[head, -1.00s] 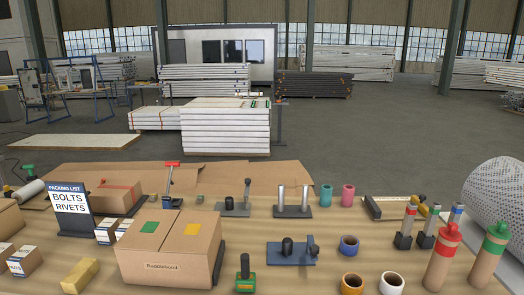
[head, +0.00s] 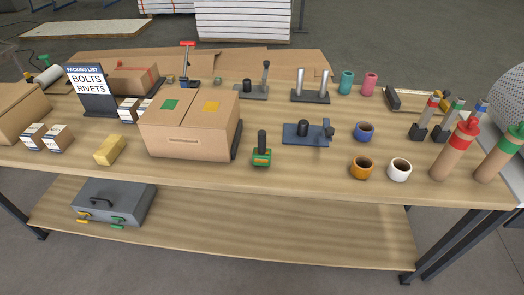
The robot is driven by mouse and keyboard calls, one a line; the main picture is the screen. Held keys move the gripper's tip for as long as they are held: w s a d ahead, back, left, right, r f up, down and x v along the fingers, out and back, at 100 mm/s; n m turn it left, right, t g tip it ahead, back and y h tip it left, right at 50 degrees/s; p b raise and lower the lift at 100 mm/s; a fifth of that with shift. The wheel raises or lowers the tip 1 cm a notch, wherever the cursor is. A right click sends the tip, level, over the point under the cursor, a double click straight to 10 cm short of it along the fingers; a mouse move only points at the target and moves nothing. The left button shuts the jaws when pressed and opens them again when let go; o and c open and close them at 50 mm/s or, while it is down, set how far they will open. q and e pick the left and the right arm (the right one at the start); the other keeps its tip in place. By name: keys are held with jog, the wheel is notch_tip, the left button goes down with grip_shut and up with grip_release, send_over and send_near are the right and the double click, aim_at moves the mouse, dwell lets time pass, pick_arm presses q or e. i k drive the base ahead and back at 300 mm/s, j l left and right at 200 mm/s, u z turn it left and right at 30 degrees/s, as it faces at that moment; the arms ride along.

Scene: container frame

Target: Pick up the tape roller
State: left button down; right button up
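No single thing is clearly a tape roller. Several could match. A blue tool (head: 308,132) with a black upright post lies on the table, right of the cardboard box. A green block with a black upright handle (head: 261,149) stands in front of it, near the table's front edge. A red-topped upright tool (head: 187,63) stands behind the box. A white roll on a dark holder (head: 48,75) lies at the far left back. Neither of my grippers is in view.
The cardboard box (head: 190,137) sits mid-left on the wooden table (head: 330,192). A packing-list sign (head: 90,90) stands behind left. A yellow block (head: 109,150) lies left of the box. Red and green capped tubes stand right. A grey toolbox (head: 112,202) rests on the lower shelf.

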aim_at(261, 156)
jog(key=i+l+u, duration=0.15)
jog(key=l, duration=0.2)
jog(key=i+l+u, duration=0.15)
jog(key=l, duration=0.2)
jog(key=i+l+u, duration=0.1)
jog(key=l, duration=0.3)
jog(key=i+l+u, duration=0.15)
jog(key=l, duration=0.25)
jog(key=i+l+u, duration=0.15)
jog(key=l, duration=0.25)
